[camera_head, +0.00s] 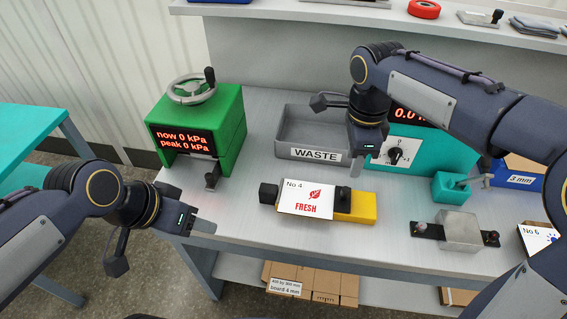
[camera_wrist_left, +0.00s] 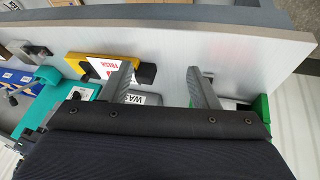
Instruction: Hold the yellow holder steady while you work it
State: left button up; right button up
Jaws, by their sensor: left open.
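The yellow holder (camera_head: 363,207) lies on the bench, with a white card (camera_head: 305,203) marked "No 4" and "FRESH" over most of it. A black block (camera_head: 268,194) shows at its left end and a black knob (camera_head: 342,197) at the card's right edge. The yellow holder (camera_wrist_left: 76,62) also shows in the left wrist view. My left gripper (camera_head: 160,244) is open and empty at the bench's front left, apart from the holder. My right gripper (camera_head: 342,126) hangs over the waste tray, behind the holder, and looks open and empty.
A grey WASTE tray (camera_head: 316,154) stands behind the holder. A green press (camera_head: 233,128) reading 0 kPa is at the left. A teal device (camera_head: 440,150) and a metal block (camera_head: 460,229) are at the right. The bench in front of the press is clear.

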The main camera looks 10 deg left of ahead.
pick_arm(q)
jog(key=w+d+m+g+y, duration=0.15)
jog(key=w+d+m, duration=0.25)
jog(key=w+m, duration=0.5)
jog(key=m+g+y, duration=0.2)
jog(key=m+g, duration=0.1)
jog(key=m, duration=0.3)
send_over(272, 188)
jog(key=shift+t, duration=0.25)
jog(key=f, duration=0.4)
jog(key=shift+s+a+f, duration=0.2)
jog(key=shift+s+a, duration=0.1)
jog(key=shift+a, duration=0.05)
jog(key=shift+w+d+f+m, duration=0.25)
jog(key=shift+d+f+m, duration=0.15)
jog(key=shift+f+m, duration=0.1)
notch_tip(272, 188, down, 8)
jog(key=shift+r, duration=0.25)
grip_shut()
pick_arm(e)
jog(key=shift+o, duration=0.5)
